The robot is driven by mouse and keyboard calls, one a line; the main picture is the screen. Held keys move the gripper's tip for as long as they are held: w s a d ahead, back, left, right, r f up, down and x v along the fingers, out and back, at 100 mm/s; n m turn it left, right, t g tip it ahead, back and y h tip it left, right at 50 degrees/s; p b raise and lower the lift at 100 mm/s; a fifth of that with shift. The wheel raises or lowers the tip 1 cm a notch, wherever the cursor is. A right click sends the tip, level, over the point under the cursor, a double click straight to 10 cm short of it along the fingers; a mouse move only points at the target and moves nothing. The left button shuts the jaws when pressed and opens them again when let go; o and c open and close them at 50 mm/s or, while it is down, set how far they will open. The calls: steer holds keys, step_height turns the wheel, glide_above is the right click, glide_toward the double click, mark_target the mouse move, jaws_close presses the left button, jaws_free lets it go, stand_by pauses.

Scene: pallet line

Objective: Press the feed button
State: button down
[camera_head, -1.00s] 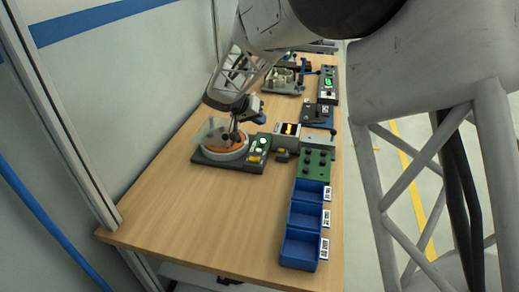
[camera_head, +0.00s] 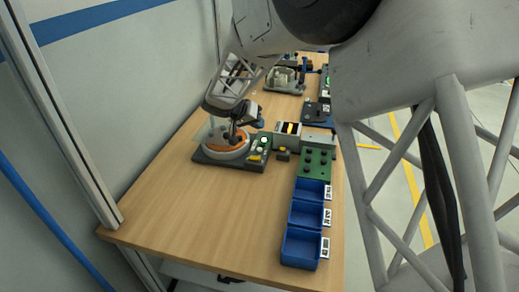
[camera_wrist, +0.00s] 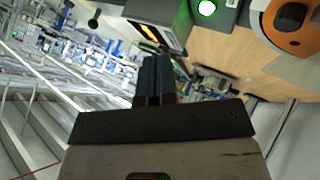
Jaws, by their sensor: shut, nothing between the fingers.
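A round feeder with an orange bowl (camera_head: 228,146) stands on a dark base at the middle left of the bench. Its control panel (camera_head: 258,148) carries a lit green button (camera_head: 264,140) and a yellow part (camera_head: 255,157); which one is the feed button I cannot tell. My gripper (camera_head: 261,123) is above and behind the panel, apart from it, with its dark blue fingers together and empty. In the wrist view the shut fingers (camera_wrist: 155,77) point up the picture, with the lit green button (camera_wrist: 207,8) to their upper right and the orange bowl (camera_wrist: 288,25) further right.
A grey box with a yellow display (camera_head: 290,129) stands right of the panel, and a small dark box (camera_head: 283,154) sits before it. A green block (camera_head: 315,164) and blue bins (camera_head: 302,247) line the right edge. The front left bench (camera_head: 200,215) is clear.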

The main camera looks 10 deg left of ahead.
mark_target(258, 148)
steer(key=shift+f, duration=3.4)
steer(key=shift+f, duration=0.9)
stand_by(0.5)
steer(key=shift+r, duration=1)
stand_by(0.4)
steer(key=shift+r, duration=2.4)
